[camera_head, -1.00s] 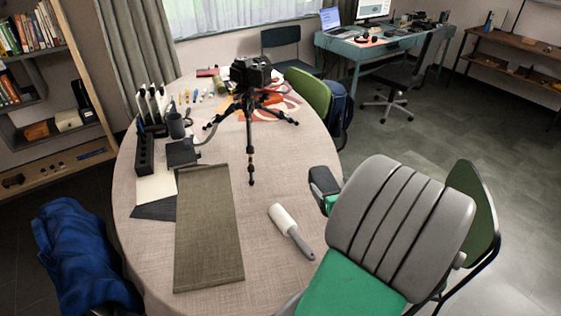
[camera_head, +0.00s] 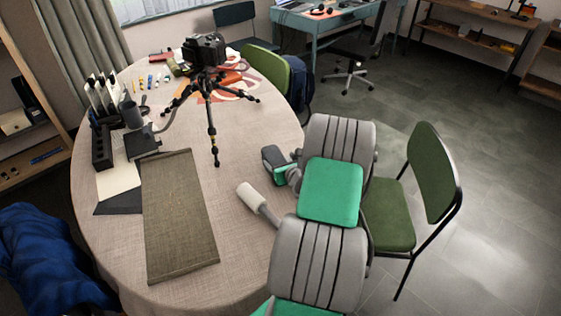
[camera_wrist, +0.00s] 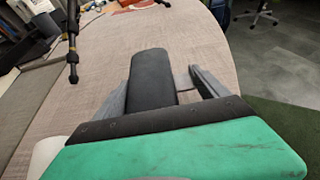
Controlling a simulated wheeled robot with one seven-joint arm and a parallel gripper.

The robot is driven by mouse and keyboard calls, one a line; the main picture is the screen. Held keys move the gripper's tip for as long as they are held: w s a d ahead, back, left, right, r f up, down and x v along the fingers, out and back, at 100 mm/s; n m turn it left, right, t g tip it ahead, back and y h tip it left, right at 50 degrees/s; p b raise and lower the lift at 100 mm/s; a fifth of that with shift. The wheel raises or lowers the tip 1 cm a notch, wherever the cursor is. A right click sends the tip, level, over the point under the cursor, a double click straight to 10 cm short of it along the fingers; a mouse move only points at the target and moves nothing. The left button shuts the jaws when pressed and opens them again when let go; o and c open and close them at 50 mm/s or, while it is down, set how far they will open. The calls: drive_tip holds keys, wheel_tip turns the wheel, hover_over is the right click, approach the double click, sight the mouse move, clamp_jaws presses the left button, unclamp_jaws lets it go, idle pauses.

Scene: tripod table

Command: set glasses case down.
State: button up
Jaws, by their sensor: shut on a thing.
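The glasses case is a dark grey, rounded oblong. In the head view the glasses case (camera_head: 272,157) is at the right part of the round table (camera_head: 235,235), near its edge. In the wrist view the glasses case (camera_wrist: 151,78) points away from me over the beige cloth, between the two grey fingers. My gripper (camera_head: 279,166) is shut on it; the wrist view shows my gripper (camera_wrist: 165,90) from behind its green and black body. I cannot tell whether the case touches the tabletop or is held just above it.
A white lint roller (camera_head: 252,197) lies close by, partly hidden by my arm. A tripod with a camera (camera_head: 210,125) stands farther back. A brown runner (camera_head: 180,215) lies left. Bare cloth separates runner and case. A green chair (camera_head: 390,215) stands right of the table.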

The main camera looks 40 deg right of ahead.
drive_tip(key=shift+r, duration=0.15)
drive_tip(key=shift+f, duration=0.2)
drive_tip(key=o, duration=1.5)
drive_tip(key=shift+r, duration=0.2)
drive_tip(key=v, duration=1.2)
